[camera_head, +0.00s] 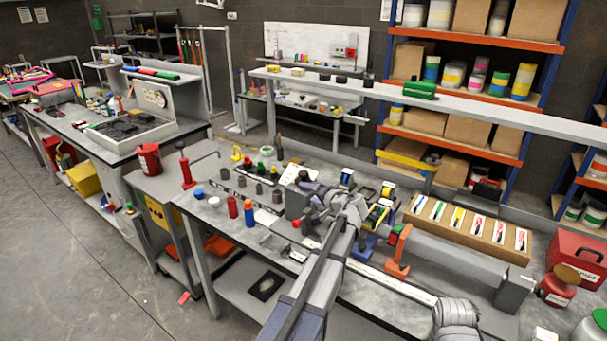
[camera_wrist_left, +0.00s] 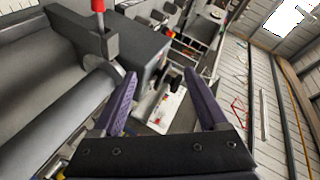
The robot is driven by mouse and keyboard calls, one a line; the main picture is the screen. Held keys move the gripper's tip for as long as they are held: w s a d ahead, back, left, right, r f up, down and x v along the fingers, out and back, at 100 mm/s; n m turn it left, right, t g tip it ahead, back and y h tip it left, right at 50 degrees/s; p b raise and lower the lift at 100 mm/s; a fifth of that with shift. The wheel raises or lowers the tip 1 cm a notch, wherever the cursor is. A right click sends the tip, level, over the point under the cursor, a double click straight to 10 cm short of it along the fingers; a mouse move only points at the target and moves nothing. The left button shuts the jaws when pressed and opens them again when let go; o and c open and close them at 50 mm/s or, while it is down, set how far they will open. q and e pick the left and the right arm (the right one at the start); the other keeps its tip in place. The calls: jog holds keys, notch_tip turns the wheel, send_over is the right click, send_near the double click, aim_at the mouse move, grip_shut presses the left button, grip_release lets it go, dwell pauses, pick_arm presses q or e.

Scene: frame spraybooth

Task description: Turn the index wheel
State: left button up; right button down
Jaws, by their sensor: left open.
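My left gripper (camera_head: 318,207) is over the workbench (camera_head: 350,285), close to a dark grey block (camera_head: 296,203). In the left wrist view its two purple fingers (camera_wrist_left: 162,104) are spread, with nothing held between them. A dark grey block (camera_wrist_left: 138,50) with a red-tipped lever (camera_wrist_left: 98,8) stands left of and beyond the fingers there, joined to a large grey cylinder (camera_wrist_left: 45,105). A pale plate with dark round parts (camera_wrist_left: 170,103) shows between the fingers, farther off. I cannot tell for certain which part is the index wheel; my arm and gripper hide part of the fixture.
A cardboard box of labelled cards (camera_head: 468,228) and an orange clamp (camera_head: 398,252) are right of my gripper. Red and blue bottles (camera_head: 240,212) stand to its left. A red toolbox (camera_head: 580,262) is at the far right.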

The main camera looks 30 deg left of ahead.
aim_at(303, 176)
pick_arm(q)
jog(key=a+n+t+h+b, duration=0.1)
jog(key=t, duration=0.2)
jog(key=w+a+r+n+t+h+b, duration=0.1)
jog(key=n+t+b, duration=0.1)
jog(key=w+a+r+n+t+h+b, duration=0.1)
jog(key=a+n+t, duration=0.1)
jog(key=t, duration=0.1)
jog(key=shift+w+t+b, duration=0.2)
jog(key=shift+t+b, duration=0.1)
jog(key=shift+b, duration=0.1)
jog(key=shift+w+a+f+t+h, duration=0.1)
jog(key=shift+w+a+t+h, duration=0.1)
jog(key=shift+a+t+h, duration=0.25)
jog(key=shift+w, duration=0.1)
jog(key=x, duration=0.7)
jog(key=shift+w+a, duration=0.1)
jog(key=shift+w, duration=0.2)
